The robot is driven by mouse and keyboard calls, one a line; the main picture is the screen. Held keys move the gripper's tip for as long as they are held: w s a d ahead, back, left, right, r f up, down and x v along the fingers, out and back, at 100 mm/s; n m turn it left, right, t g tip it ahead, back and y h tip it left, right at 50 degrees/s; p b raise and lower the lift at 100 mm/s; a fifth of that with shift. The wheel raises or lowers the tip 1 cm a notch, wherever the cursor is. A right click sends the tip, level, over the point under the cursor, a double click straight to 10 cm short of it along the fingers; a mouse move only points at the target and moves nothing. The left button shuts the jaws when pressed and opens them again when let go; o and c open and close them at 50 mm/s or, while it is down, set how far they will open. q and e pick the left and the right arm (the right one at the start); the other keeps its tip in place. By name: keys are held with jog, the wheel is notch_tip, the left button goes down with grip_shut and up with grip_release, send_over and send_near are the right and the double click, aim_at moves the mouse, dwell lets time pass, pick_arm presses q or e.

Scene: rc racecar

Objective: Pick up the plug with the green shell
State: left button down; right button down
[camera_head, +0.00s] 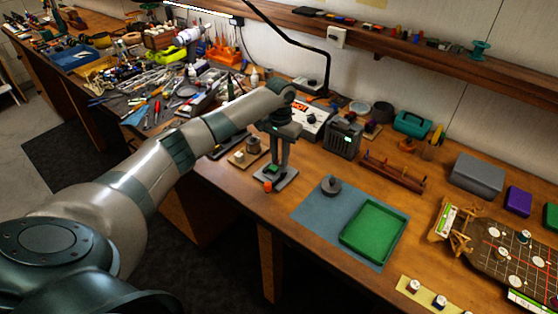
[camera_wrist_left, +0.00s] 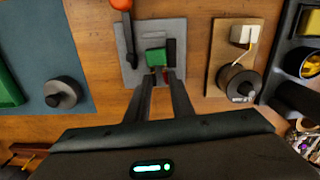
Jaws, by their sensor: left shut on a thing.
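The plug with the green shell (camera_wrist_left: 155,58) is at the fingertips of my left gripper (camera_wrist_left: 161,76) in the left wrist view. The gripper is shut on it. It sits over a grey plate (camera_wrist_left: 126,62) that also bears a dark part beside the green shell. I cannot tell whether the plug is clear of the plate. In the head view the left gripper (camera_head: 277,167) points down over the same grey plate (camera_head: 284,184) near the table's front edge. The fingers partly hide the plug there. My right gripper is not in view.
An orange-red knob (camera_head: 267,186) is at the plate's front edge. A wooden board with a spool (camera_wrist_left: 236,82) lies close by. A blue-grey mat (camera_head: 312,200) bears a green tray (camera_head: 345,229) and a dark round weight (camera_head: 331,185). A grey box (camera_head: 343,137) stands behind.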

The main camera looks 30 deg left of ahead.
aim_at(280, 162)
pick_arm(q)
jog(key=shift+r, duration=0.35)
notch_tip(280, 162, up, 2)
jog(key=shift+w+r+b, duration=0.1)
jog(key=shift+r+b, duration=0.05)
jog(key=shift+b, duration=0.7)
jog(key=s+d+r+b, duration=0.2)
jog(key=d+r, duration=0.5)
jog(key=d, duration=0.4)
jog(key=shift+s+d+r+b, duration=0.2)
jog(key=shift+r+b, duration=0.05)
jog(key=shift+b, duration=0.05)
